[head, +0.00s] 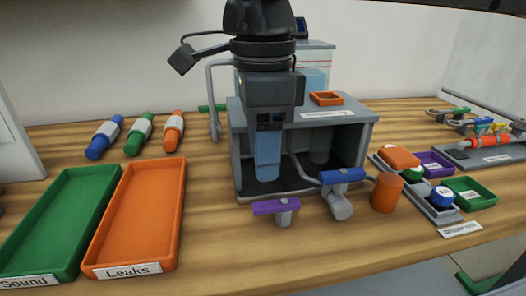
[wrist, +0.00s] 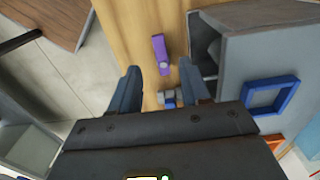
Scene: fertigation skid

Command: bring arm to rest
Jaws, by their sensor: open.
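My gripper (head: 268,170) hangs fingers-down in front of the grey open-fronted housing (head: 240,150), above the table. In the wrist view its two fingers (wrist: 160,80) stand apart with nothing held between them. A purple-handled valve (head: 276,207) stands on the table just in front of the housing; it also shows beyond the fingertips in the wrist view (wrist: 160,50). A blue-handled valve (head: 342,176) is to its right, and in the wrist view it is partly hidden by my gripper (wrist: 169,98).
A green tray (head: 62,215) labelled Sound and an orange tray (head: 138,215) labelled Leaks lie empty at left. Several coloured cylinders lie behind them. An orange cup (head: 386,193) and a grey rack (head: 420,198) with coloured parts are at right. The front-middle table is clear.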

